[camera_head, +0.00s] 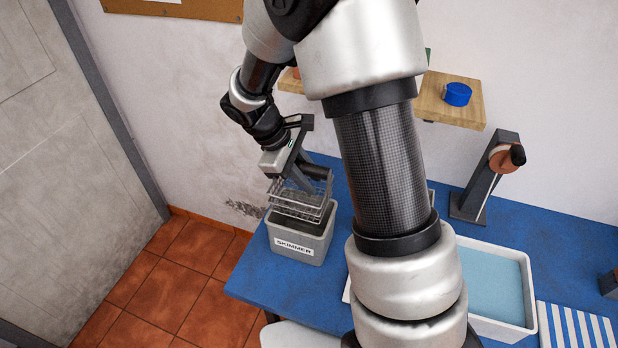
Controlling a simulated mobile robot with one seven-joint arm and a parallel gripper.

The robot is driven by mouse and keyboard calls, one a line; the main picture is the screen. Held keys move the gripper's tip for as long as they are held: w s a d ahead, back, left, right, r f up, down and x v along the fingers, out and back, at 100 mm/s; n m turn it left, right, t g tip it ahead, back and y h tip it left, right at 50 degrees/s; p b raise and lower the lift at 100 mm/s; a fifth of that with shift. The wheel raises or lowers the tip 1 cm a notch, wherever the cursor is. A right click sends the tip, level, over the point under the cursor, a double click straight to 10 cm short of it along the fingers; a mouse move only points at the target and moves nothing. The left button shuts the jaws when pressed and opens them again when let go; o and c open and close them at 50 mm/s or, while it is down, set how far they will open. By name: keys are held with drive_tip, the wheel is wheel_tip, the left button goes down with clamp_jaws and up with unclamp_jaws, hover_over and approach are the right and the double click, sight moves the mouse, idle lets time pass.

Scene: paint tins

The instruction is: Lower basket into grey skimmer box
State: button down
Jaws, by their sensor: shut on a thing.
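The grey skimmer box (290,246) stands near the left end of the blue table, with a white label reading SKIMMER on its front. The wire basket (301,206) is at the box's open top. Its lower part overlaps the opening, and I cannot tell how far inside the rim it sits. My gripper (300,180) is above the box and shut on the basket at its upper part. The fingertips are partly hidden by the gripper body and the basket wires.
The blue table (250,278) has its left edge close to the box. A white tray of pale blue liquid (528,300), a striped cloth (575,328) and a grey stand (490,180) are to the right. A wooden shelf (440,108) holds a blue object (457,94). My arm hides the table's middle.

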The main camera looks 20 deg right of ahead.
drive_tip(key=shift+f, duration=0.15)
wheel_tip(320, 180, down, 17)
drive_tip(key=b, duration=1.3)
drive_tip(key=shift+f+b, duration=0.35)
drive_tip(key=shift+b, duration=0.05)
idle(0.3)
drive_tip(key=c, duration=1.5)
unclamp_jaws()
drive_tip(key=shift+o, duration=0.2)
drive_tip(key=shift+r, duration=0.15)
